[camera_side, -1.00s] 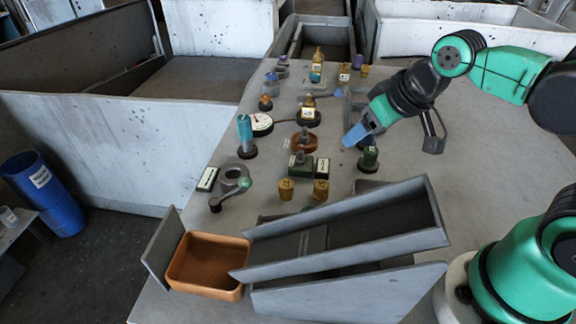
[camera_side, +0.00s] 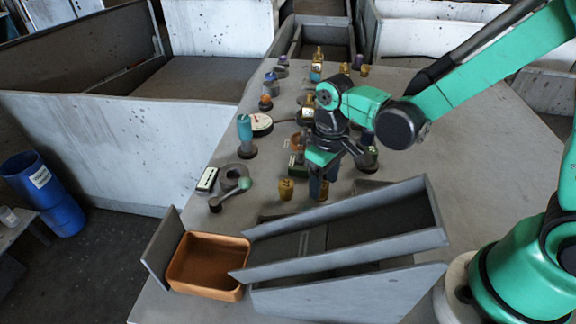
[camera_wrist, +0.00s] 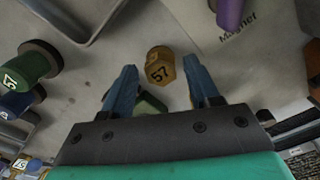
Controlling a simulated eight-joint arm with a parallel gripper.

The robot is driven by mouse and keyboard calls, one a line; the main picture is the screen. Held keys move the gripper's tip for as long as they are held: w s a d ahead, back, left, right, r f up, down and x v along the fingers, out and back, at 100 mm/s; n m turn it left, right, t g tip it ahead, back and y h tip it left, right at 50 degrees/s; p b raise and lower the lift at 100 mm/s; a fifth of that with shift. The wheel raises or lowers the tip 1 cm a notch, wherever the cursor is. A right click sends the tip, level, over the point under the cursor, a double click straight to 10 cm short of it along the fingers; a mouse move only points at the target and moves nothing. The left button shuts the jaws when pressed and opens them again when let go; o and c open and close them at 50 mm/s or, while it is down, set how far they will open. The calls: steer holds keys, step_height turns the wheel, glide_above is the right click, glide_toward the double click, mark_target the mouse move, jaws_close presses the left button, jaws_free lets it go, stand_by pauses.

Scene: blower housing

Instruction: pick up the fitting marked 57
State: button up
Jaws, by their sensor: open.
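A brass hexagonal fitting marked 57 (camera_wrist: 160,66) shows in the wrist view, ahead of and between the two blue fingers of my gripper (camera_wrist: 159,82). The fingers are open and nothing is held between them. A green round part at the left of the wrist view (camera_wrist: 28,65) is also marked 57. In the side view my gripper (camera_side: 320,189) points down behind the grey chute. A brass fitting (camera_side: 286,189) stands just left of it there. I cannot tell whether it is the one marked 57, as the fingers hide the spot beside it.
An orange tray (camera_side: 243,240) and a sloping grey chute (camera_side: 437,235) stand in front of my gripper. A lever-like part (camera_side: 232,190) and a teal cylinder (camera_side: 245,133) stand to the left. A purple part (camera_wrist: 230,14) shows at the wrist view's top right.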

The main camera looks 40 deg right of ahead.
steer(key=shift+f, duration=1.15)
jaws_close()
steer(key=shift+r, duration=0.1)
